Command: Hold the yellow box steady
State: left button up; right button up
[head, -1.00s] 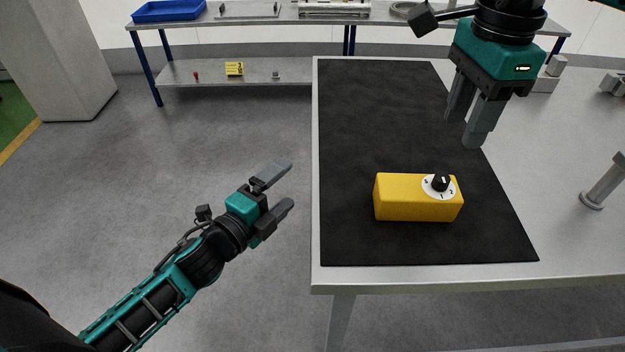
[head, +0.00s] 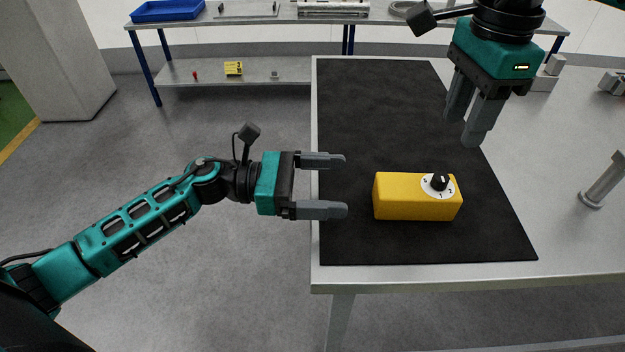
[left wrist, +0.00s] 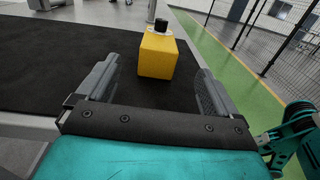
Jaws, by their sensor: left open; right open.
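The yellow box (head: 405,199) sits on the black mat (head: 372,110) on the table. It has a black knob on a white numbered dial (head: 439,184) at its right end. My left gripper (head: 346,186) is open and empty, just left of the box, its fingers pointing at the box's left end without touching. In the left wrist view the yellow box (left wrist: 158,54) stands ahead, between the lines of the two open fingers (left wrist: 158,88). My right gripper (head: 464,122) is open and empty, pointing down above the mat, behind and right of the box.
The grey table (head: 575,250) extends to the right, with a metal post (head: 603,182) standing there and grey blocks (head: 548,75) farther back. A rear shelf bench (head: 290,70) holds a blue tray (head: 167,10). Mat around the box is clear.

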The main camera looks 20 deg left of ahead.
aim_at(377, 185)
pick_arm(q)
jog(key=x, duration=1)
jog(key=shift+w+d, duration=0.1)
jog(key=shift+d, duration=0.05)
jog(key=shift+c, duration=0.2)
